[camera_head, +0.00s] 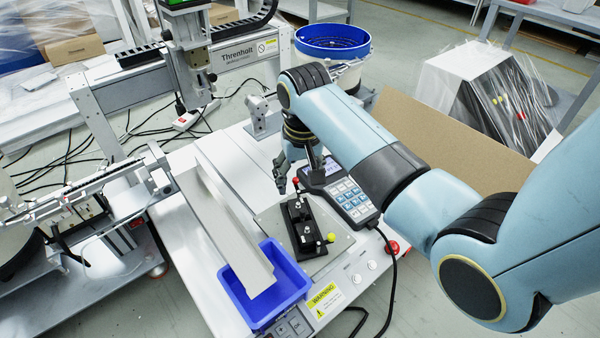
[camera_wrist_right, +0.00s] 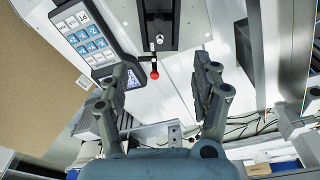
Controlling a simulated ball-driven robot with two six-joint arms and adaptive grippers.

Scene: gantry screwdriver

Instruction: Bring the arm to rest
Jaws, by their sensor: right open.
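My right arm comes in from the right in the head view. My right gripper (camera_head: 298,177) hangs over the machine's worktable, just behind the black fixture (camera_head: 304,230) and beside the keypad pendant (camera_head: 345,199). In the right wrist view the two fingers of the right gripper (camera_wrist_right: 166,95) are spread wide with nothing between them. A small red ball knob (camera_wrist_right: 154,76) on a lever shows beyond the fingertips, and the pendant (camera_wrist_right: 88,40) is at upper left. My left gripper is not in either view.
A blue bin (camera_head: 262,305) stands at the worktable's front, below a slanted metal chute (camera_head: 225,225). The gantry's screwdriver head (camera_head: 193,75) is at upper left. A blue-rimmed bucket (camera_head: 333,45) stands behind. A brown board (camera_head: 450,135) lies right of the pendant.

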